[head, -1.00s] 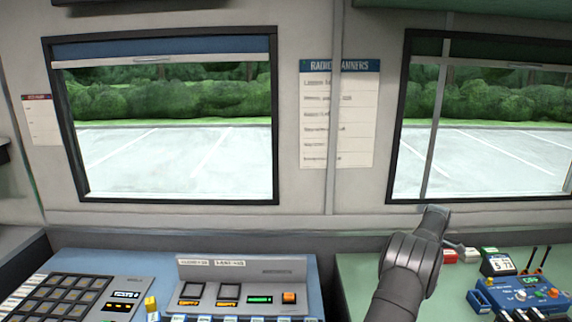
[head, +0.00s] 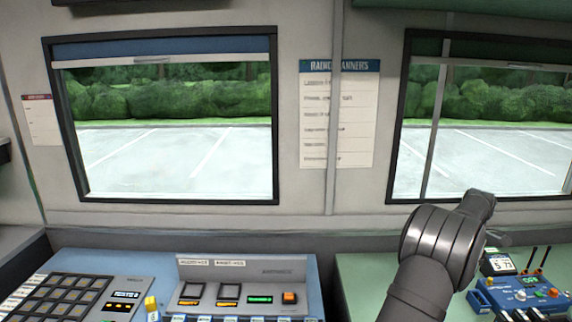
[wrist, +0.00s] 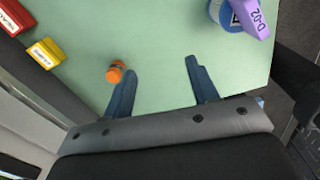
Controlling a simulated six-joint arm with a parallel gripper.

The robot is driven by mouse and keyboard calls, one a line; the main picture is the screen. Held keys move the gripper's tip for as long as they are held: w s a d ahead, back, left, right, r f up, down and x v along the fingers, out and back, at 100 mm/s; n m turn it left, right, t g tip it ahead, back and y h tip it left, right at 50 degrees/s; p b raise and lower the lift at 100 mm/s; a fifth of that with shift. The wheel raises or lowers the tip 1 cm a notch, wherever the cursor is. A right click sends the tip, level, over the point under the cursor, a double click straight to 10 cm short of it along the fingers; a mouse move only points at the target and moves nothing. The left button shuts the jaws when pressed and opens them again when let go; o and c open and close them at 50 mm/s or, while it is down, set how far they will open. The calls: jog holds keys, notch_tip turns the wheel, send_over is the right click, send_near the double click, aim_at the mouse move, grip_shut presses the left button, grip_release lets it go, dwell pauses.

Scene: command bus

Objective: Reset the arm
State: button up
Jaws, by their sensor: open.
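My gripper (wrist: 160,68) is in the wrist view, with its two blue-grey fingers spread apart and nothing between them. They are over a pale green desk top (wrist: 160,30). In the head view my arm rises over the green desk at the right, and the gripper fingers cannot be made out there.
The wrist view shows a red block (wrist: 14,16), a yellow block (wrist: 44,53), a blue round item (wrist: 224,14) and a purple D-02 tag (wrist: 253,16). The head view shows a blue radio box (head: 520,297) with antennas, a small display (head: 498,263) and a button console (head: 245,285).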

jog(key=s+a, duration=0.4)
jog(key=s, duration=0.5)
jog(key=s+a+n, duration=0.1)
jog(key=s+a, duration=0.3)
jog(key=s, duration=0.6)
jog(key=shift+s+f, duration=0.15)
jog(key=shift+f, duration=0.05)
jog(key=w+d, duration=0.3)
jog(key=w, duration=0.5)
jog(key=w+d, duration=0.4)
jog(key=w, duration=0.4)
jog(key=shift+w+d+r+m, duration=0.25)
jog(key=shift+w+r+m, duration=0.05)
jog(key=shift+w+m, duration=0.1)
jog(key=shift+s, duration=0.15)
